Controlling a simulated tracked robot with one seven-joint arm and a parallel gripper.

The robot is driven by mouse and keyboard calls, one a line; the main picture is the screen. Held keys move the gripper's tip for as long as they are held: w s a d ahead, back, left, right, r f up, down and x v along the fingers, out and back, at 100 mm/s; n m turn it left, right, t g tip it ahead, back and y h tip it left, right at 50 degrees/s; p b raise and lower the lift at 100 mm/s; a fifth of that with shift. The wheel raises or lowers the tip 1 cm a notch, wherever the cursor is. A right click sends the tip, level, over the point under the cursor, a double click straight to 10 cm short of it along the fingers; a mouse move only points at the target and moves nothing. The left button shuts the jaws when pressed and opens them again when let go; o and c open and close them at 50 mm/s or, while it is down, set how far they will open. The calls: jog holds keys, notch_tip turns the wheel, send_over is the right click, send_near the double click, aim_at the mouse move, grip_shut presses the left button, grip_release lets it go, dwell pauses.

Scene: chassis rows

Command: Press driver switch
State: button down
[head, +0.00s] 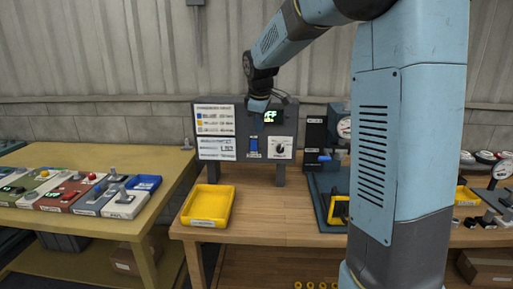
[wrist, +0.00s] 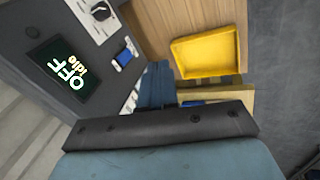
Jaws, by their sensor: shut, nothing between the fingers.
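A dark upright panel (head: 236,178) stands on the middle wooden bench. It carries a blue switch (head: 253,145), with a white plate and dark dial (head: 282,148) to its right. A small screen (head: 273,116) sits above; in the wrist view the screen (wrist: 66,75) reads OFF and idle. My gripper (head: 258,107) is shut and empty, in front of the panel's upper part and above the blue switch. In the wrist view, the blue switch (wrist: 122,57) shows to the left of my gripper's fingertips (wrist: 157,72), apart from them. The switch's exact tilt cannot be told.
A yellow tray (head: 208,222) sits on the bench in front of the panel's left side. Several coloured switch boxes (head: 75,193) line the left table. A black fixture with a gauge (head: 343,127) stands right of the panel, partly hidden by my arm.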

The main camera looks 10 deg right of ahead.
aim_at(254, 145)
jog(key=w+f+n, duration=0.2)
jog(key=w+f, duration=0.2)
jog(key=w, duration=0.3)
jog(key=shift+w+a+f+n, duration=0.15)
jog(key=shift+w+a+n, duration=0.15)
jog(key=shift+a, duration=0.15)
jog(key=shift+f, duration=0.1)
jog(key=w+d+f, duration=0.2)
jog(key=w+f, duration=0.4)
jog(key=f, duration=0.3)
jog(key=shift+w+f, duration=0.35)
jog(key=shift+f, duration=0.05)
jog(key=shift+d, duration=0.1)
